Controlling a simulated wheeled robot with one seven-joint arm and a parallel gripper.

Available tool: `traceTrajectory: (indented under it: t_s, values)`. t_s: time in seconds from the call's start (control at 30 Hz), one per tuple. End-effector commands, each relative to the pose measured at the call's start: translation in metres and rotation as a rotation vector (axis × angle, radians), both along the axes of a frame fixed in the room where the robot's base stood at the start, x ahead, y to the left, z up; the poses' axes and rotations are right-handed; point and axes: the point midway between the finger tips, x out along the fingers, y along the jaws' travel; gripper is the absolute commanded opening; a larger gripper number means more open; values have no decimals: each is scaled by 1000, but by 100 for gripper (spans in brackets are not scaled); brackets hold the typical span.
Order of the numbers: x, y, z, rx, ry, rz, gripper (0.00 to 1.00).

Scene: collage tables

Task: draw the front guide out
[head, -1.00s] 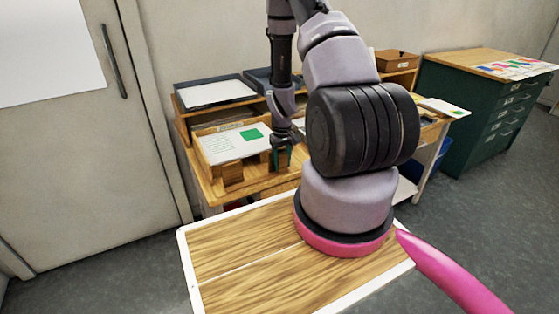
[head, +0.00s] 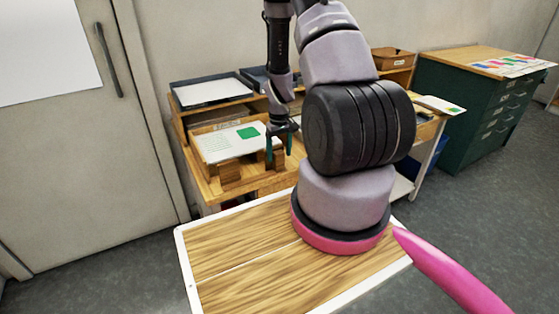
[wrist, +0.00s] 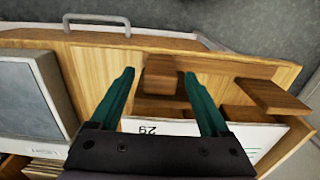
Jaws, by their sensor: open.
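A brown wooden guide (wrist: 161,72) stands at the front of the card holder, between my fingertips in the wrist view. It also shows under my gripper in the head view (head: 279,160). My gripper (wrist: 159,76) is open, its two teal fingers on either side of the guide; I cannot tell whether they touch it. My gripper in the head view (head: 279,152) points down at the desk. A second brown guide (wrist: 270,96) lies to the right in the wrist view. A white card (head: 230,141) with a green patch rests behind the guides.
A grey screen device (wrist: 38,90) is close on the left in the wrist view. A desk rail (wrist: 150,33) with a handle runs along the top there. Paper trays (head: 212,90) stand on the shelf behind. A green cabinet (head: 470,110) is at the right.

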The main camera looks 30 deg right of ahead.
Motion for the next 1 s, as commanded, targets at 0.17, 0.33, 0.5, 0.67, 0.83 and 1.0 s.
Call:
traceTrajectory:
  t_s: [0.17,0.33,0.5,0.67,0.83,1.0]
  values:
    - [1,0,38,-1,-4,-1,80]
    - [0,0,60,0,-1,-1,80]
    - [-1,0,68,1,2,-1,80]
    - [-1,0,68,1,2,-1,80]
    - [-1,0,68,1,2,-1,80]
    - [0,0,71,1,-2,-3,80]
